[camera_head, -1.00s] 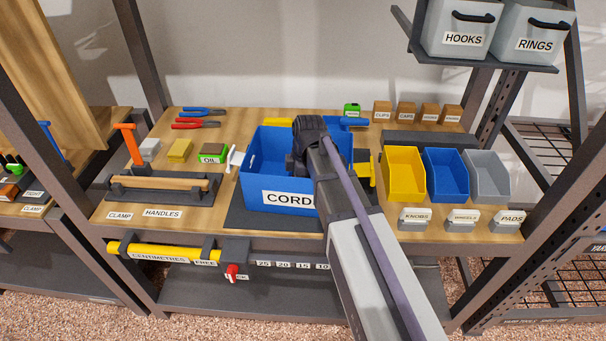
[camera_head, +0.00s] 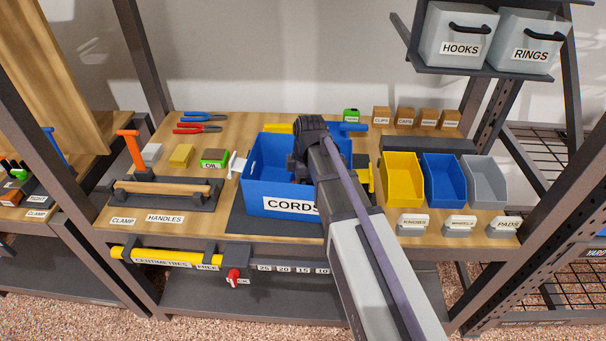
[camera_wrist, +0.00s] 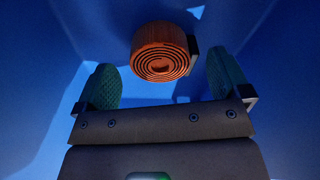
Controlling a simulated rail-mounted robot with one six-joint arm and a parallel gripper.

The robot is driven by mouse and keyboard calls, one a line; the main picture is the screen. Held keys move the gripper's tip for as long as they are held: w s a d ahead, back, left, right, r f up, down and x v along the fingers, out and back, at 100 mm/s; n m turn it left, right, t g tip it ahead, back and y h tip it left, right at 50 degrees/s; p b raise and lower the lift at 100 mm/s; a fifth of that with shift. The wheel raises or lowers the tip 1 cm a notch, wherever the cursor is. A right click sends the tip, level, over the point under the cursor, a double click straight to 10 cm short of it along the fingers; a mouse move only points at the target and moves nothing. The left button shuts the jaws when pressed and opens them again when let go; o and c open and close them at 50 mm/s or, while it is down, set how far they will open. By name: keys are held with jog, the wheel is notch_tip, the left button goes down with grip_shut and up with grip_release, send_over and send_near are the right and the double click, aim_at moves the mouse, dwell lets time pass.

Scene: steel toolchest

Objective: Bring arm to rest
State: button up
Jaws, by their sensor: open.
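My arm reaches over the wooden workbench to the blue bin labelled CORDS (camera_head: 262,190). In the head view my arm hides the gripper's fingers and part of the bin. In the wrist view my gripper (camera_wrist: 162,88) is open inside blue walls, with its two green-padded fingers apart. A coiled orange-brown roll (camera_wrist: 160,55) shows beyond and between the fingertips, beside a small dark block. I see no contact between the fingers and the roll.
Yellow (camera_head: 402,180), blue (camera_head: 445,180) and grey (camera_head: 485,182) open bins stand right of my arm. HOOKS (camera_head: 459,35) and RINGS (camera_head: 525,42) bins sit on a raised shelf. A handle rack (camera_head: 165,193) and an orange-handled clamp (camera_head: 132,150) stand at the left.

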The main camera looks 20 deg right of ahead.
notch_tip(320, 180, up, 9)
jog(key=d+p, duration=0.1)
jog(key=p, duration=0.6)
jog(key=shift+f, duration=0.15)
jog(key=s+r+m+p, duration=0.3)
jog(key=s+m, duration=0.4)
jog(key=m, duration=0.1)
jog(key=s+a+r+m+h+p, duration=0.1)
jog(key=s+r+m+p, duration=0.2)
jog(key=s+m, duration=0.5)
jog(key=shift+a+m, duration=0.15)
jog(key=shift+m, duration=0.15)
